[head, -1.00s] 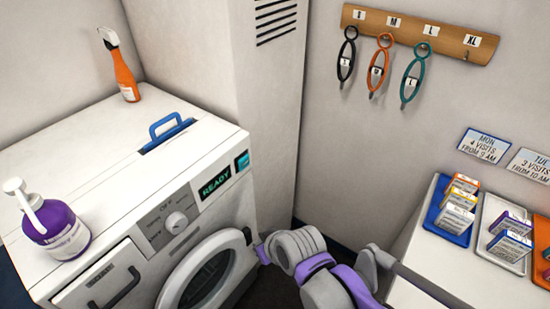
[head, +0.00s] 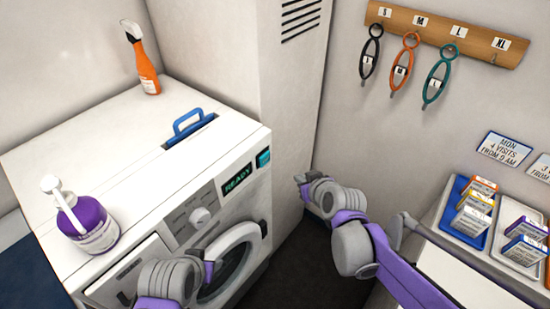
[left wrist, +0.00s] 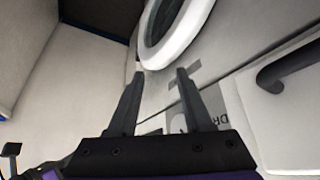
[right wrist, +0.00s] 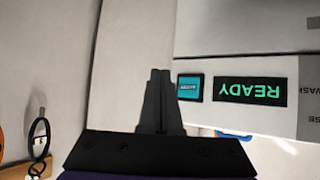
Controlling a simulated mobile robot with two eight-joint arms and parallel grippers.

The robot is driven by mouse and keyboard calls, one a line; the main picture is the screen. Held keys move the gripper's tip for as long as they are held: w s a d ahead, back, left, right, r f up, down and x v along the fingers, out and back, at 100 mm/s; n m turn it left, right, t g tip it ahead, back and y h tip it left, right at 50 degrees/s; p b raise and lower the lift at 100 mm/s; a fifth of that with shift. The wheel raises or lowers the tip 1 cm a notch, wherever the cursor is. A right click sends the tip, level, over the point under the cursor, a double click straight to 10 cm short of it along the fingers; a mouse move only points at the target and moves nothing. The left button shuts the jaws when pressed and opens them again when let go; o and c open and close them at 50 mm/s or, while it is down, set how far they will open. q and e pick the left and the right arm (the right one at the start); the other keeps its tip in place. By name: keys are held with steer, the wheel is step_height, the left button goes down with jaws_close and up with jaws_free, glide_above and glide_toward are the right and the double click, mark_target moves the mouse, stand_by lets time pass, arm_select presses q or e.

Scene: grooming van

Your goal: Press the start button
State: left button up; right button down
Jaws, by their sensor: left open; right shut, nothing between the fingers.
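The teal, dark-framed square button (head: 263,158) is at the right end of the washing machine's (head: 100,140) front panel. Beside it is a black display (head: 237,179) with READY in green. My right gripper (head: 303,181) is shut and empty, to the right of the button and apart from it. In the right wrist view the shut fingertips (right wrist: 160,73) point just left of the lit button (right wrist: 189,87); the display (right wrist: 250,91) is further right. My left gripper (head: 211,270) is before the round door (head: 235,250); its fingers are open and empty in the left wrist view (left wrist: 157,85).
On the machine top are a purple pump bottle (head: 88,225), an orange spray bottle (head: 142,65) and a blue handle (head: 188,125). A counter with trays (head: 456,228) stands at right. Hoops hang from a wooden rack (head: 445,35). Floor between machine and counter looks clear.

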arm_select(q)
steer(key=shift+s, duration=0.1)
steer(key=shift+s+f+b, duration=0.35)
steer(key=shift+f+b, duration=0.15)
steer(key=shift+f, duration=0.3)
arm_select(e)
glide_toward(268, 160)
steer(key=shift+w+a+f, duration=0.15)
steer(key=shift+w+f, duration=0.8)
steer(key=shift+w+a+f, duration=0.1)
steer(key=shift+w+f, duration=0.85)
steer(key=shift+w, duration=0.05)
steer(key=shift+w+a, duration=0.25)
steer(key=shift+a, duration=0.1)
arm_select(q)
steer(key=shift+f, duration=0.1)
arm_select(e)
steer(key=shift+w+a, duration=0.3)
steer(key=shift+a, duration=0.1)
stand_by(0.7)
steer(key=shift+d, duration=0.1)
steer(key=shift+s+d, duration=0.55)
steer(key=shift+d, duration=0.1)
